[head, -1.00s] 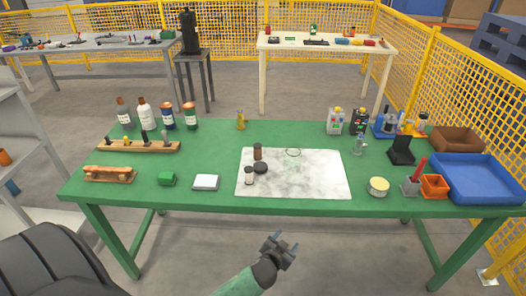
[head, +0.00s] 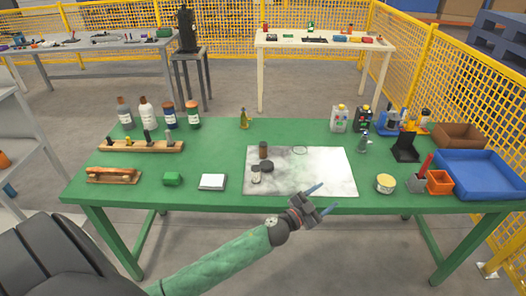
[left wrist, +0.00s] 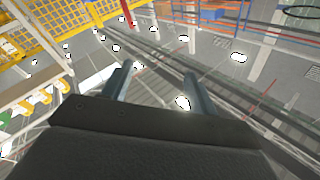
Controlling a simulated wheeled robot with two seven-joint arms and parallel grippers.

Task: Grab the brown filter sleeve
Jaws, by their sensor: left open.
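A small brown cylinder (head: 263,150), which looks like the filter sleeve, stands upright on the white marbled mat (head: 325,172) on the green table. A dark round piece (head: 266,166) and a small pale-topped jar (head: 256,175) are close in front of it. My left gripper (head: 324,197) is open and empty at the table's front edge, to the right of and nearer than the brown cylinder. In the left wrist view its two fingers (left wrist: 158,82) are apart with nothing between them, and the brown cylinder does not show. My right gripper is not in view.
A thin ring (head: 300,150) lies on the mat. A yellow-sided tin (head: 385,184), an orange bin (head: 439,182) and a blue tray (head: 478,176) are at the right. Several bottles and a wooden peg rack (head: 140,147) are at the left. The mat's right half is clear.

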